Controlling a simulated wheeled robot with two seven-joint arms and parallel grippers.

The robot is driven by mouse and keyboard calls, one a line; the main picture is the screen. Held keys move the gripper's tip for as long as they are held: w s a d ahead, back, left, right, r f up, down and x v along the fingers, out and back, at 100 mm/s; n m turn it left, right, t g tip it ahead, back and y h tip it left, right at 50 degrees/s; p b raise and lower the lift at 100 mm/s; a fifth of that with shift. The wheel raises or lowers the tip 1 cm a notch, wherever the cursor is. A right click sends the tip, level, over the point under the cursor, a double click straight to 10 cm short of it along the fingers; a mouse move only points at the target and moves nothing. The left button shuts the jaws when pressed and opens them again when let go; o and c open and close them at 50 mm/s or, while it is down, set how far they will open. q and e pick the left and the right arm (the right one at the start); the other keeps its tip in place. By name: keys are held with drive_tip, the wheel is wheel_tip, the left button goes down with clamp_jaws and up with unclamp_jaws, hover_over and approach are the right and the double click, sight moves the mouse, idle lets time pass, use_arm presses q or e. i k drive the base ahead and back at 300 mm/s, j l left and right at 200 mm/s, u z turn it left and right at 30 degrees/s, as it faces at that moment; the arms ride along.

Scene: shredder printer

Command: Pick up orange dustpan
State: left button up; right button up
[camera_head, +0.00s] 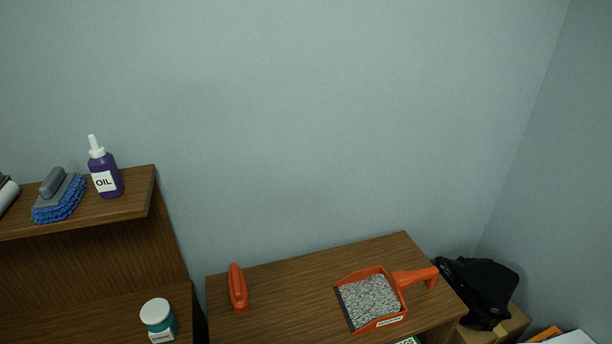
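The orange dustpan (396,300) lies on the right part of a low wooden cabinet top (300,291). Its handle (418,277) points right, toward the cabinet's right edge. The pan is filled with grey, speckled shredded-looking material (369,301), and a dark lip runs along its left side. A small white label is on its front rim. Neither of my grippers is in the picture.
An orange handled object (238,288) stands left on the same top. A teal jar (160,322) stands below. A black bag (483,287) sits on a box at right.

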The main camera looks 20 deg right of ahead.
sight(370, 300)
drive_tip(key=z, duration=1.15)
drive_tip(key=k+z, duration=0.25)
drive_tip(key=k, duration=0.2)
drive_tip(key=k+l+z, duration=0.1)
drive_tip(key=k+z, duration=0.2)
drive_tip(key=k, duration=0.15)
drive_tip(key=k+l+z, duration=0.25)
drive_tip(key=k, duration=0.15)
